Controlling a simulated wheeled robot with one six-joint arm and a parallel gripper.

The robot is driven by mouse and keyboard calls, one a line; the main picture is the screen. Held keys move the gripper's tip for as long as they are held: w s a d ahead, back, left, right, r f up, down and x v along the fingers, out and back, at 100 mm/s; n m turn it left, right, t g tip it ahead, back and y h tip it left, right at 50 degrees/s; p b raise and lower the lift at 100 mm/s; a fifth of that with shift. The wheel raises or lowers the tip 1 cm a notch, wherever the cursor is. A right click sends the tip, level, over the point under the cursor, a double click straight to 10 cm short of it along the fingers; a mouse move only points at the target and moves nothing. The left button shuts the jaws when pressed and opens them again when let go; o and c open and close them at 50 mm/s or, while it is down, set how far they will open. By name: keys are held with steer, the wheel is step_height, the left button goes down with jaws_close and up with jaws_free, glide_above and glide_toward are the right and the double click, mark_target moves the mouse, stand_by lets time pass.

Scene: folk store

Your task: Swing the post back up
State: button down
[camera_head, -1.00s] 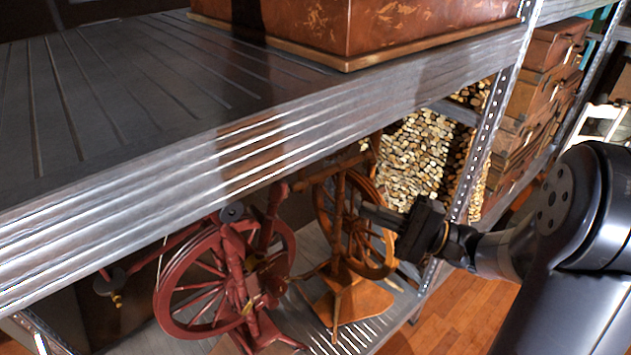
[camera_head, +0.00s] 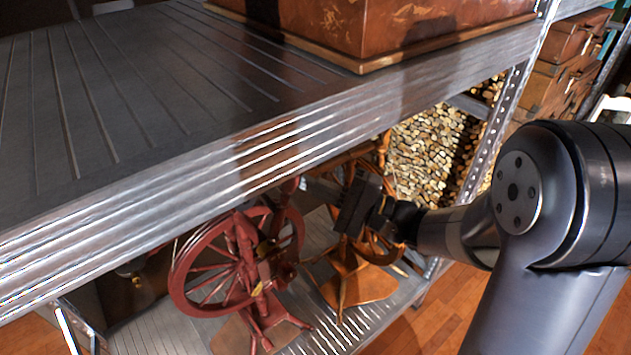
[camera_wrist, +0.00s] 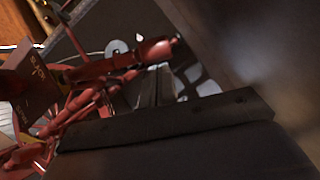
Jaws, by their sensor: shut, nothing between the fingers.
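A dark red spinning wheel (camera_head: 215,275) stands on the lower shelf, left of my gripper in the head view. A red upright part of it (camera_head: 290,190) is cut off at the top by the upper shelf's edge. In the wrist view, a red turned bar (camera_wrist: 115,65) lies nearly level across the picture, close to my fingers; I cannot tell if they touch. I cannot tell for sure whether this bar is the post. My gripper (camera_head: 345,215) is shut and empty, in front of the brown spinning wheel. It also shows in the wrist view (camera_wrist: 155,88).
The upper metal shelf (camera_head: 130,110) overhangs the wheels and bears a large brown chest (camera_head: 400,25). A brown wooden spinning wheel (camera_head: 355,285) stands behind and right of the red one. Stacked logs (camera_head: 435,150) and a perforated shelf upright (camera_head: 495,120) are to the right.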

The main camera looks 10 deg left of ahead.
mark_target(287, 191)
steer(key=shift+s+a, duration=0.1)
steer(key=shift+s, duration=0.05)
steer(key=shift+s+a+r+n+g+h+b, duration=0.15)
steer(key=shift+s+a+r+n+h+b, duration=0.4)
steer(key=shift+s+n, duration=0.2)
steer(key=shift+s+a+r+n+g+h+b, duration=0.2)
steer(key=shift+s+a+r+n+h+b, duration=0.15)
steer(key=shift+s+a+n, duration=0.35)
steer(key=shift+s+a+r+n+g+h+b, duration=0.15)
steer(key=shift+s+a+r+n+h+b, duration=0.25)
steer(key=shift+s+a+r+n+b, duration=0.25)
steer(key=shift+s+f, duration=0.15)
steer(key=shift+d+f, duration=0.1)
